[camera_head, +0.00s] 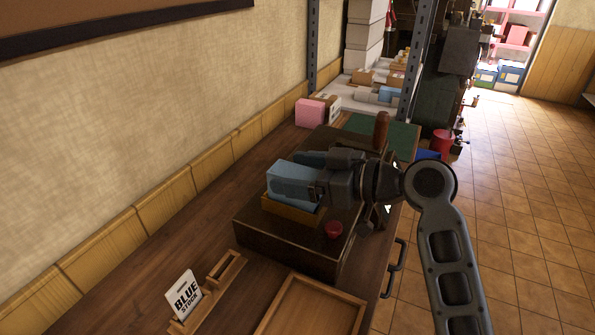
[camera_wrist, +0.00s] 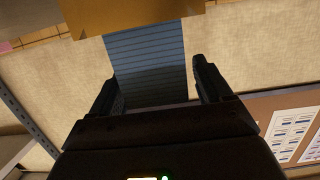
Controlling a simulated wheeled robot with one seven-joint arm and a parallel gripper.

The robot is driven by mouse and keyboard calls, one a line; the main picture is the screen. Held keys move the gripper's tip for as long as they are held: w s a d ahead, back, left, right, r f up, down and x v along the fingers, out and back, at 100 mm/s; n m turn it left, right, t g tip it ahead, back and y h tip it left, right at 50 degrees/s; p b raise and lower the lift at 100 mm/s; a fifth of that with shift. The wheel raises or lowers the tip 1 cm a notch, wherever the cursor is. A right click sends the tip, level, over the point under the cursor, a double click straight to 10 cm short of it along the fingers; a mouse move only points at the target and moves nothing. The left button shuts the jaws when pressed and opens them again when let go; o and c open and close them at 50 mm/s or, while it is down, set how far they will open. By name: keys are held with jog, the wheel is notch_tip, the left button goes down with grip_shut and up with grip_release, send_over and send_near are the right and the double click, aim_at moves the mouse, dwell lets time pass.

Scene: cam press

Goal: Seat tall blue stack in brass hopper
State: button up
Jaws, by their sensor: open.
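The tall blue stack (camera_head: 287,170) stands upright in the brass hopper (camera_head: 290,211) on top of the dark press box. Its lower end is hidden by the hopper wall. In the wrist view, which is upside down, the blue stack (camera_wrist: 148,58) shows fine layer lines and runs into the brass hopper (camera_wrist: 130,16). My gripper (camera_head: 300,177) is open, with one finger on each side of the stack's upper part. In the wrist view a gap shows between the stack and the right finger of my gripper (camera_wrist: 154,80); the left finger is close to the stack.
A dark press box (camera_head: 290,248) carries a red knob (camera_head: 333,230) and an upright brown handle (camera_head: 380,131). A "BLUE STOCK" card (camera_head: 184,297) in a wooden holder and a wooden tray (camera_head: 354,300) lie in front. A pink block (camera_head: 310,112) stands behind.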

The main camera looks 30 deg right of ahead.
jog(key=b+v, duration=0.1)
jog(key=v, duration=1)
jog(key=shift+s+d+b, duration=0.25)
jog(key=shift+s+b, duration=0.05)
